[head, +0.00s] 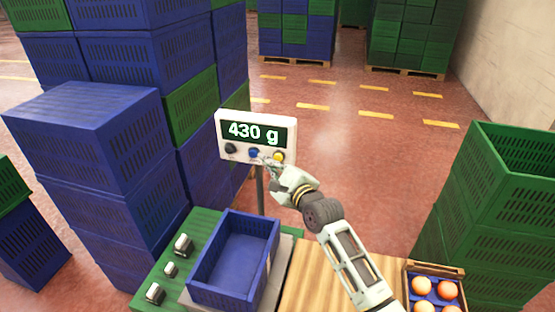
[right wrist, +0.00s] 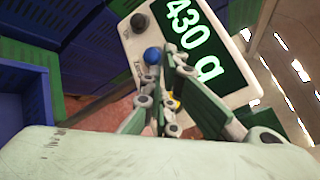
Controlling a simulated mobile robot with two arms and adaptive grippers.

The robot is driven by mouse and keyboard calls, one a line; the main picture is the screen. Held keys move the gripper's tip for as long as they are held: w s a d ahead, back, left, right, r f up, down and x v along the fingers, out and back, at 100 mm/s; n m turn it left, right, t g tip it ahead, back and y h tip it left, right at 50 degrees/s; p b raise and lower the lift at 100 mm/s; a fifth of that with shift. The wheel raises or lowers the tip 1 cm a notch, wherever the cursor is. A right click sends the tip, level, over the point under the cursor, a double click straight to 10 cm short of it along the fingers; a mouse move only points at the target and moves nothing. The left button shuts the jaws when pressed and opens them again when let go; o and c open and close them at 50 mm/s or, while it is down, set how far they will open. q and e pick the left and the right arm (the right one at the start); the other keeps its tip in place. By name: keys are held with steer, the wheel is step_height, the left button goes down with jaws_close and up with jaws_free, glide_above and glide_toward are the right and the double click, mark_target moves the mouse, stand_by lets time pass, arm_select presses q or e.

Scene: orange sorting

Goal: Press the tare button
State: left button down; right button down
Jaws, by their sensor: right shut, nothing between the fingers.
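The scale display (head: 257,136) is a white panel on a post, reading "430 g" in the head view. Below the screen are a black button (head: 231,149), a blue button (head: 254,153) and a yellow button (head: 278,157). My right gripper (head: 268,162) is shut and empty, its tips in front of the panel between the blue and yellow buttons. In the right wrist view the fingers (right wrist: 168,90) lie beside the blue button (right wrist: 153,56) and partly cover the yellow button (right wrist: 174,103). I cannot tell whether they touch the panel. My left gripper is not in view.
An empty blue crate (head: 233,262) stands on the scale plate (head: 282,262) below the display. A small crate (head: 434,268) with several oranges is at the lower right. Blue crate stacks (head: 95,180) rise on the left, green crates (head: 490,215) on the right.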

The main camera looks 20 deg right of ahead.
steer(key=shift+w+d, duration=0.25)
steer(key=shift+w, duration=0.05)
steer(key=shift+w+d, duration=0.35)
steer(key=shift+w, duration=0.15)
stand_by(0.8)
stand_by(0.3)
steer(key=shift+s+a+p, duration=0.6)
steer(key=shift+s+p, duration=0.1)
steer(key=shift+s, duration=0.15)
steer(key=s+a+p, duration=0.2)
steer(key=s+p, duration=0.2)
steer(key=shift+s+a, duration=0.1)
steer(key=shift+a, duration=0.3)
stand_by(0.5)
